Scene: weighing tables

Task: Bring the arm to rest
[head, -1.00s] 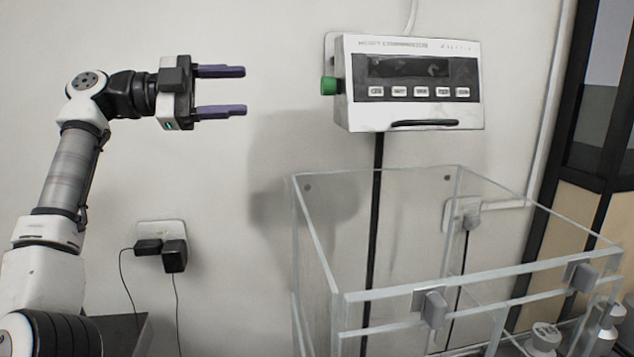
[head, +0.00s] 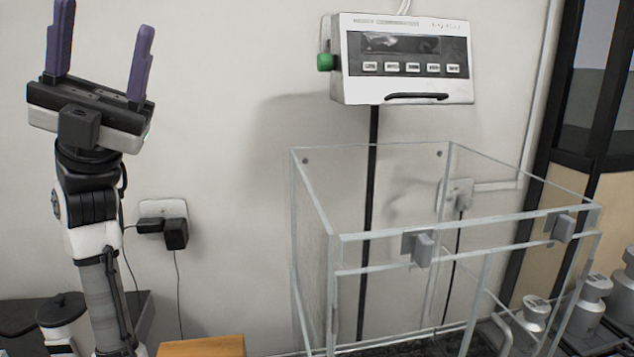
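My gripper (head: 103,45) is at the upper left in the head view, raised with its two purple fingers pointing up. The fingers are wide apart with nothing between them. My arm stands nearly upright below it, in front of the white wall. The gripper is well left of the wall display unit and touches nothing that I can see.
A wall display unit (head: 405,88) with a green knob hangs at the top. A clear glass enclosure (head: 312,245) stands below it. Metal weights (head: 590,300) are at the lower right. A wall socket (head: 163,208) with black plugs and a wooden block (head: 205,347) are near my arm.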

